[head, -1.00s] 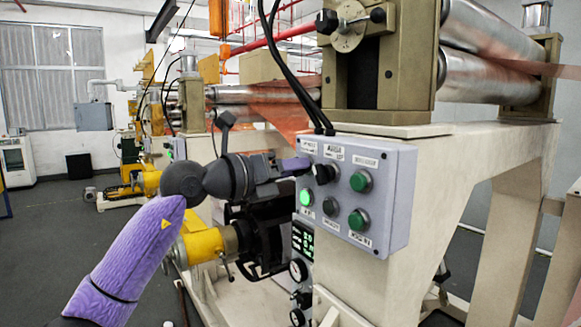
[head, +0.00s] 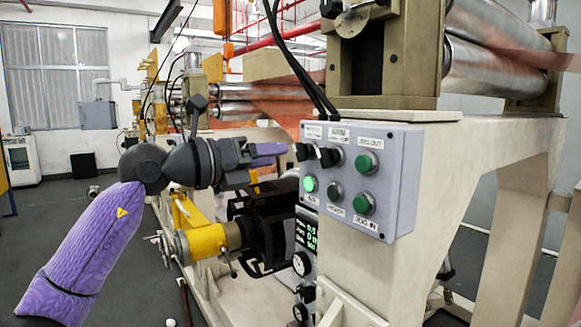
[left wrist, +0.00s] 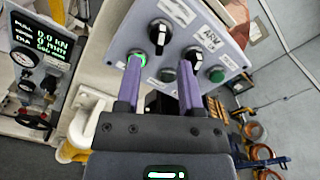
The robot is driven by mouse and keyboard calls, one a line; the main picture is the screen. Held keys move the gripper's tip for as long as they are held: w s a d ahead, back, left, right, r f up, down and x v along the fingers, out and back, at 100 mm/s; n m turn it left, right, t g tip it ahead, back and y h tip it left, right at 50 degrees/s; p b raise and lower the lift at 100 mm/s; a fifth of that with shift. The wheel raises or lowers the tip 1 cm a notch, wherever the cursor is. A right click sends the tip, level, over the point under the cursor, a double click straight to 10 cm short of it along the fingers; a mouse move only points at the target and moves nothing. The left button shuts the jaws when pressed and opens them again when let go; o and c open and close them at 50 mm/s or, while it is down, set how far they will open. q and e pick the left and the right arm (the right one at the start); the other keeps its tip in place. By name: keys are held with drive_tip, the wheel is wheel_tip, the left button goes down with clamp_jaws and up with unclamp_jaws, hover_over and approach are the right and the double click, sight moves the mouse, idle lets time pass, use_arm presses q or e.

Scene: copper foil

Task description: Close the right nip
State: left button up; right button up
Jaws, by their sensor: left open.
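The grey control box (head: 395,195) hangs on the machine's cream frame, right of my left gripper. Its top row has a left black selector knob (head: 304,152), a middle black selector knob (head: 329,157) and a green button (head: 366,163). Below are a lit green button (head: 309,184), a dark button and a green button. The labels are too small to read surely. My left gripper (head: 278,160) is open and empty, just left of the box. In the left wrist view its fingers (left wrist: 160,80) point at the box, with the left black knob (left wrist: 158,33) beyond them. My right gripper is not seen.
Large metal rollers (head: 490,50) with copper foil stand above right. Black cables run down to the box top. A display (head: 306,232) and gauges sit below the box. A yellow part (head: 203,242) juts out below my left gripper. Floor at left is open.

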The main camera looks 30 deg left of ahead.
use_arm(q)
drive_tip(key=b+v, duration=0.2)
drive_tip(key=v, duration=0.3)
drive_tip(key=shift+b, duration=0.3)
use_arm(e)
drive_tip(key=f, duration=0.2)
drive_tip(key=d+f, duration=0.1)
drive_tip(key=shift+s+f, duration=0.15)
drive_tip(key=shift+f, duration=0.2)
